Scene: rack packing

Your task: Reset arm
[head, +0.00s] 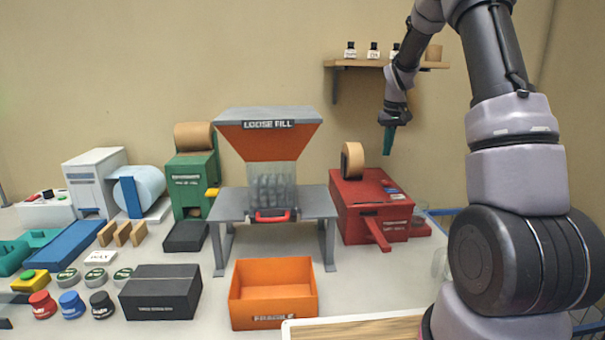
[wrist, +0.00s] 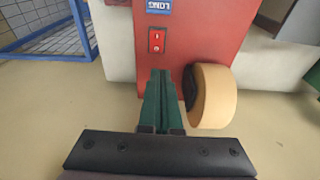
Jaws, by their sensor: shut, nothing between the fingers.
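My gripper (head: 389,140) hangs from the arm at the right of the head view, its green fingers pointing down. It is above and to the right of the tan tape roll on the red tape machine. In the wrist view my gripper (wrist: 160,85) shows its green fingers closed together with nothing between them. The red machine (head: 372,207) stands below it on the table, and its red face (wrist: 190,30) with a switch shows past the fingertips. The tape roll (wrist: 217,95) appears beside the fingers; I cannot tell the exact gap.
An orange bin (head: 273,309) stands at the front, with a dark box (head: 160,292) left of it. The loose fill dispenser (head: 268,145) stands mid-table. A wall shelf (head: 365,63) with small bottles is behind my arm. A blue wire basket (wrist: 30,30) shows in the wrist view.

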